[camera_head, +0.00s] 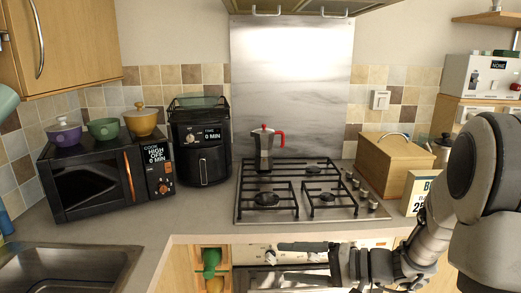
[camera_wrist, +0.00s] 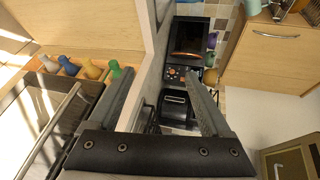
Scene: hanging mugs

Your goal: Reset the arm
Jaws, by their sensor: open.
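My arm (camera_head: 430,235) comes in from the right side of the head view and reaches left, low in front of the stove. My gripper (camera_head: 285,263) is at its end, in front of the oven panel below the counter edge. In the wrist view my gripper (camera_wrist: 168,76) shows two dark fingers spread wide apart with nothing between them. The black air fryer (camera_wrist: 174,106) appears beyond the gap between the fingers, well away from them.
The gas stove (camera_head: 310,195) carries a moka pot (camera_head: 264,150). A microwave (camera_head: 105,175) with pots on top stands left, beside the air fryer (camera_head: 200,150). A wooden bread box (camera_head: 395,165) stands right. Several bottles (camera_wrist: 70,66) sit in a low cubby. The front counter strip is clear.

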